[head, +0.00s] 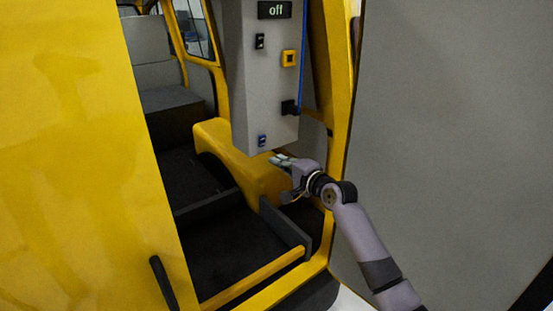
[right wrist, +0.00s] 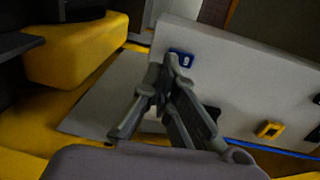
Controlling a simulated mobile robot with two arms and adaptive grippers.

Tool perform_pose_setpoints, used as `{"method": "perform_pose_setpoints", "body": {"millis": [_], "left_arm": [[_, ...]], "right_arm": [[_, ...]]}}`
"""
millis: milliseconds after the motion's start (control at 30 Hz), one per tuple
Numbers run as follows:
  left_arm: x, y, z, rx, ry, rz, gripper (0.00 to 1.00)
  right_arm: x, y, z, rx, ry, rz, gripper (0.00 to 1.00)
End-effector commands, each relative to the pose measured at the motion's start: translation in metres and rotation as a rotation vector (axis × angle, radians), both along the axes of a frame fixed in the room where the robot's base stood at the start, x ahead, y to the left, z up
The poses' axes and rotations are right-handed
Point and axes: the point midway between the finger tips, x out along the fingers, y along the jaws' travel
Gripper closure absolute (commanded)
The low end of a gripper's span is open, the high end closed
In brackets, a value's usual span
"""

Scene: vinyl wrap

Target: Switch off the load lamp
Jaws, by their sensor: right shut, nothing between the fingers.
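A grey control panel (head: 268,75) hangs in the doorway of a yellow vehicle. Its top display (head: 275,9) reads "off". Below are a black rocker switch (head: 260,41), a yellow square button (head: 289,58), a black protruding part (head: 290,107) and a small blue switch (head: 262,140) at the lower edge. No readable label marks the load lamp. My right gripper (head: 277,159) is shut and empty, just below the panel's bottom edge near the blue switch. In the right wrist view, the fingertips (right wrist: 164,67) appear close to the blue switch (right wrist: 181,57); contact cannot be told. My left gripper is out of view.
A yellow rounded housing (head: 225,150) stands behind and below the panel. A yellow door (head: 80,130) fills the left, and a large grey panel (head: 450,110) fills the right. A blue cable (head: 303,50) runs along the control panel's right side. The dark step floor (head: 225,250) is clear.

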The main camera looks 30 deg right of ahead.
Motion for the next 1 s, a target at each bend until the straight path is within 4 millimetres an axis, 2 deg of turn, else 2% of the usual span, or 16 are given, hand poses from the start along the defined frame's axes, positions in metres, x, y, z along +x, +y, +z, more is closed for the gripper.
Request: {"method": "perform_pose_setpoints", "body": {"millis": [233,400,633,1000], "left_arm": [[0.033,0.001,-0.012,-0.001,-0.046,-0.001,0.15],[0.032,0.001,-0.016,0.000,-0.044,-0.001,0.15],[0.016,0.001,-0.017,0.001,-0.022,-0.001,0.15],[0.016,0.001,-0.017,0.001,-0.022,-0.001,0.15]], "right_arm": [[-0.042,-0.004,-0.010,-0.001,0.001,-0.001,1.00],[-0.061,-0.005,-0.011,0.000,0.000,0.000,1.00],[-0.067,-0.006,-0.010,0.000,-0.001,-0.001,1.00],[-0.066,-0.006,-0.010,0.000,0.000,-0.001,1.00]]}}
